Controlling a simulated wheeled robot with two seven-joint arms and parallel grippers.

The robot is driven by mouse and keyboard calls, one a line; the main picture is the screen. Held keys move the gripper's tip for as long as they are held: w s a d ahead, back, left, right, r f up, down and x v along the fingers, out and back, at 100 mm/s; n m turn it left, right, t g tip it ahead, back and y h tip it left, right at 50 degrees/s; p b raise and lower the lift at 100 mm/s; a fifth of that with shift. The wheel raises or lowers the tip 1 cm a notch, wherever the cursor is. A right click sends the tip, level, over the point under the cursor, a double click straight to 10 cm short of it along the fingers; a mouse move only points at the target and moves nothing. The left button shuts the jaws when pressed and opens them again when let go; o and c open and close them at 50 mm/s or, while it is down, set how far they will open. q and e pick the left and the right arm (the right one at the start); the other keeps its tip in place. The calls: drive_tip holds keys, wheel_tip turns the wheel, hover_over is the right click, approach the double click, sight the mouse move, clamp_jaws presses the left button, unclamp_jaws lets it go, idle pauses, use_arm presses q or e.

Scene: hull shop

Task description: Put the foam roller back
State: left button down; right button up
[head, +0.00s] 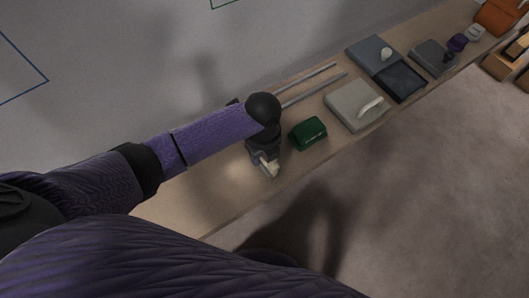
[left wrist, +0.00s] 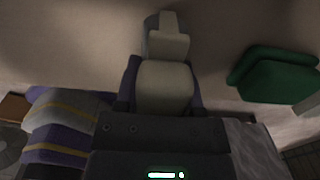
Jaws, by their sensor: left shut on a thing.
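My left gripper (head: 266,166) is shut on a pale cream piece, which I take to be the foam roller (head: 270,161). It is low over the near part of the wooden bench, just left of the green box. In the left wrist view the foam roller (left wrist: 164,84) has a thick rounded body between the purple fingers, with a narrower blocky end pointing away. The fingers hide its sides. I cannot tell if it touches the bench. My right gripper is not in view.
The bench (head: 200,196) runs along the wall. The green box (head: 307,133) also shows in the left wrist view (left wrist: 275,75). Beyond it are a light grey slab with a white handle (head: 352,106), two metal rods (head: 310,90) and a dark tray (head: 401,82). The bench left of my gripper is bare.

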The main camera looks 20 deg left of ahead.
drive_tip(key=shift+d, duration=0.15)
use_arm(q)
drive_tip(key=shift+c, duration=2.2)
unclamp_jaws()
drive_tip(key=shift+o, duration=1.2)
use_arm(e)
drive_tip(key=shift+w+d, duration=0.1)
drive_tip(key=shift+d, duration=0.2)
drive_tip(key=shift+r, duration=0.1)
use_arm(q)
wheel_tip(320, 180, up, 11)
drive_tip(key=p, duration=0.7)
drive_tip(key=shift+r, duration=0.65)
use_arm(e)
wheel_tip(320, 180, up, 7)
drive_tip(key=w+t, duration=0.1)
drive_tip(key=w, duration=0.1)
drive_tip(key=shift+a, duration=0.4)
use_arm(q)
drive_tip(key=shift+f, duration=0.1)
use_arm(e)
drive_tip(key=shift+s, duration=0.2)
